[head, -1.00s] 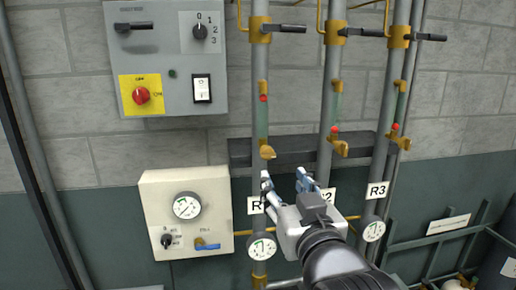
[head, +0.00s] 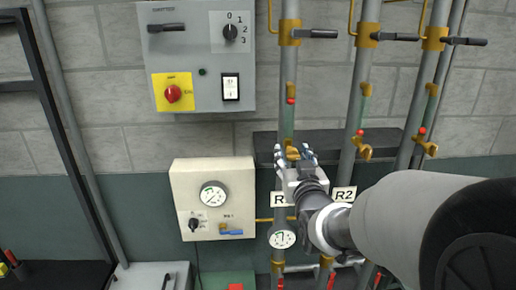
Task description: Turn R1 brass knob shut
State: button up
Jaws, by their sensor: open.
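The R1 brass knob (head: 292,153) is on the leftmost grey pipe, below a sight tube with a red dot. My gripper (head: 294,152) is open, pointing up at the pipe, with its fingertips on either side of the knob in the head view. Whether the fingers touch it, or are at its depth, I cannot tell. The R1 label (head: 280,199) is partly hidden by my gripper. The lower part of the knob is also covered.
The R2 pipe's brass knob (head: 364,152) and the third pipe's knob (head: 428,147) stand to the right. A dark ledge (head: 330,139) runs behind the pipes. A cream gauge box (head: 213,199) is to the left, and a grey switch panel (head: 204,57) is above it.

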jog(key=shift+w, duration=0.4)
jog(key=shift+c, duration=0.2)
jog(key=c, duration=1)
